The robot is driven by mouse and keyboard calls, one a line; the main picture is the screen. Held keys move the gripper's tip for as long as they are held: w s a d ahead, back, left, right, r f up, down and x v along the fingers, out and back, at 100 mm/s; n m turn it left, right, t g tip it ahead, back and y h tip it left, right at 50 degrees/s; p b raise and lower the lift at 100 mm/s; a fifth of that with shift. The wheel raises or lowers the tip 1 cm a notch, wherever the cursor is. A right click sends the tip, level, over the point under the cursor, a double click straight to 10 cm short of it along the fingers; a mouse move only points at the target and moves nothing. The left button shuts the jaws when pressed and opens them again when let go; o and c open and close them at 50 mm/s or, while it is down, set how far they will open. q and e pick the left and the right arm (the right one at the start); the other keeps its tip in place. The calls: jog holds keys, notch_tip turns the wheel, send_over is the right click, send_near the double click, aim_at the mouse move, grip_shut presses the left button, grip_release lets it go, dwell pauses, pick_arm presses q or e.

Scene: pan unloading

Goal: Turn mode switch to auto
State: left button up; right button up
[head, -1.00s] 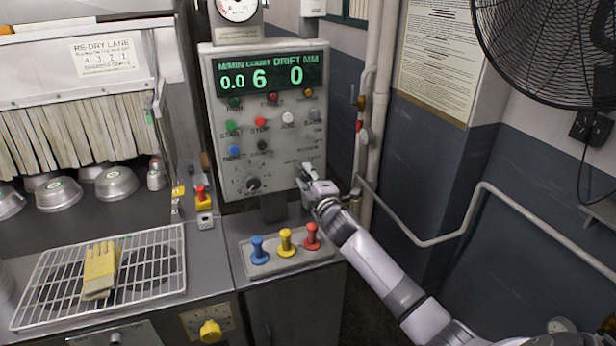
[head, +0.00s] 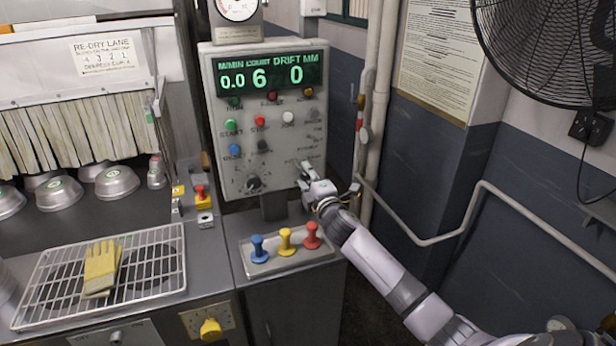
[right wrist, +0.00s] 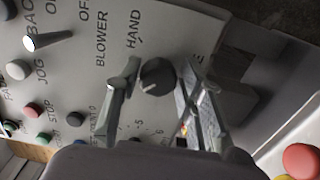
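The mode switch is a round black knob (right wrist: 157,76) with a white pointer line, beside the printed word HAND in the right wrist view. The pointer line faces the lower left of that picture. My right gripper (right wrist: 156,84) has its two fingers apart, one on each side of the knob. Small gaps seem to show, but I cannot tell whether either finger touches it. In the head view my right gripper (head: 305,174) is at the lower right corner of the grey control panel (head: 222,110) and hides the switch. My left gripper is not in view.
A larger dial (head: 254,183) and several coloured buttons share the panel. A wire rack (head: 160,286) with yellow gloves (head: 101,268) is at left. Pipes run behind my right arm.

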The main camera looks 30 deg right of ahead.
jog(key=shift+o, duration=1.4)
jog(key=v, duration=1.2)
